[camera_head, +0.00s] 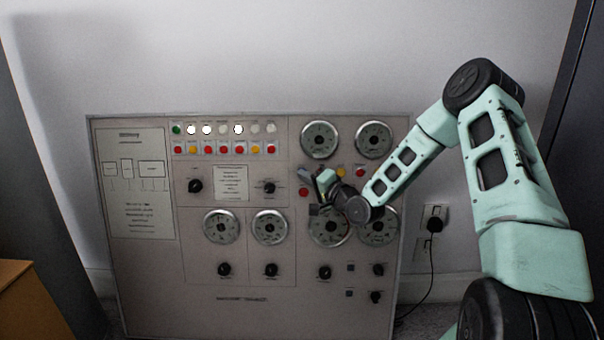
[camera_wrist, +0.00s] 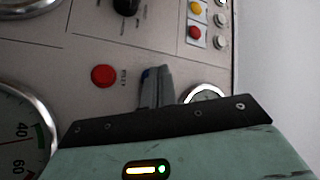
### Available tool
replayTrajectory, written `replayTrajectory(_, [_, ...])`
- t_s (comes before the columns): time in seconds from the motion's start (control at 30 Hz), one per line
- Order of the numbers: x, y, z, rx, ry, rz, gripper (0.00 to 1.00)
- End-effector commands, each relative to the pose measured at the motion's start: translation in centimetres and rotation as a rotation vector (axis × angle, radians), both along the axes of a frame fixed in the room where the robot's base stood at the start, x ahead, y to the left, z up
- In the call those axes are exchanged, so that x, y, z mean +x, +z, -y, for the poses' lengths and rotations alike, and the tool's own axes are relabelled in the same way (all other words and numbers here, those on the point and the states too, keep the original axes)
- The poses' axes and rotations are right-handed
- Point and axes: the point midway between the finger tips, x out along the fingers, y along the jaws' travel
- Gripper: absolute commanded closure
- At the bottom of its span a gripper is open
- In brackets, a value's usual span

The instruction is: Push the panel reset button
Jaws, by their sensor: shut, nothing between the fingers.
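The grey control panel (camera_head: 240,312) stands upright against the wall. A round red button (camera_head: 303,192) sits on it, left of my gripper; it also shows in the wrist view (camera_wrist: 103,76), unobstructed, with a small label beside it that I cannot read surely. My gripper (camera_head: 312,176) is in front of the panel, just above and right of this button. In the wrist view its fingers (camera_wrist: 156,84) are together and empty, to the right of the button and apart from it in the picture. I cannot tell how far the tips are from the panel.
Round gauges (camera_head: 319,140) surround my wrist, and my arm hides parts of the lower ones. A yellow button (camera_head: 341,171) and another red button (camera_head: 361,173) are right of the gripper. Several lamps and small buttons (camera_head: 208,150) line the upper left. A wall socket (camera_head: 434,217) with a cable is at right.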

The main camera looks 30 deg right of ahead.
Motion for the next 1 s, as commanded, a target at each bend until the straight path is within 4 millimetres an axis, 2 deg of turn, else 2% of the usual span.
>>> replayTrajectory(0.53, [-1.0, 0.3, -0.7, 0.000, 0.001, 0.000, 1.00])
replayTrajectory(1.0, [-4.4, 1.2, -3.0, 0.001, 0.001, -0.001, 1.00])
